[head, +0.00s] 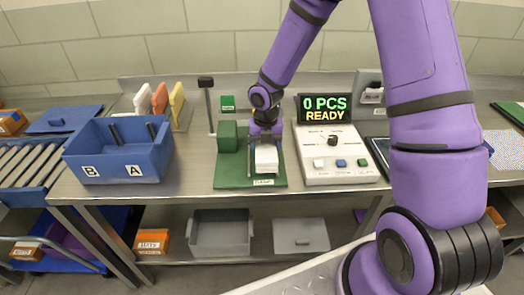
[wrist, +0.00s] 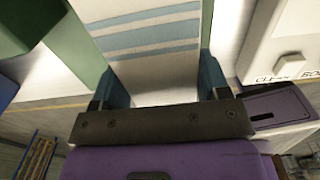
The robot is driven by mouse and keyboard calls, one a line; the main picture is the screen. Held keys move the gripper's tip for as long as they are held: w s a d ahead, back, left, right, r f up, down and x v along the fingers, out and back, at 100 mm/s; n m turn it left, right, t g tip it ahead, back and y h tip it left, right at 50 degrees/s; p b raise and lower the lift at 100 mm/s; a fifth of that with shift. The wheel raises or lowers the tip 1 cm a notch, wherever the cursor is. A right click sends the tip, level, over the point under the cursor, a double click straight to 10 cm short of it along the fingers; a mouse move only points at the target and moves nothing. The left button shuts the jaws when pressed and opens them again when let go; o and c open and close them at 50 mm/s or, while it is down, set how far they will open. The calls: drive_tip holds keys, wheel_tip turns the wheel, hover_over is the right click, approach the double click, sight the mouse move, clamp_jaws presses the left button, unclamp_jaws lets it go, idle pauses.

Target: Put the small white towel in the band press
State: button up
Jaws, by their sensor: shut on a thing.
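The small white towel (wrist: 152,60) has blue-grey stripes and sits between the two fingers of my gripper (wrist: 160,88) in the wrist view. In the head view the towel (head: 266,160) shows as a small white block under my gripper (head: 265,138). My gripper is shut on it. The towel is over the front right part of the green band press (head: 226,173), beside its green block. I cannot tell whether it touches the press base. My gripper hides the back of that spot.
A control box (head: 337,165) with a display (head: 324,109) reading "0 PCS READY" stands close on the right. A blue two-part bin (head: 119,160) marked B and A stands left. A black-topped post (head: 207,100) rises behind the press. Bare table lies between bin and press.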

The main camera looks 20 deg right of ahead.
drive_tip(key=shift+w+a+f, duration=0.1)
drive_tip(key=shift+w+a, duration=0.15)
drive_tip(key=shift+w, duration=0.55)
drive_tip(key=shift+f, duration=1.75)
drive_tip(key=shift+f, duration=0.15)
drive_tip(key=o, duration=1)
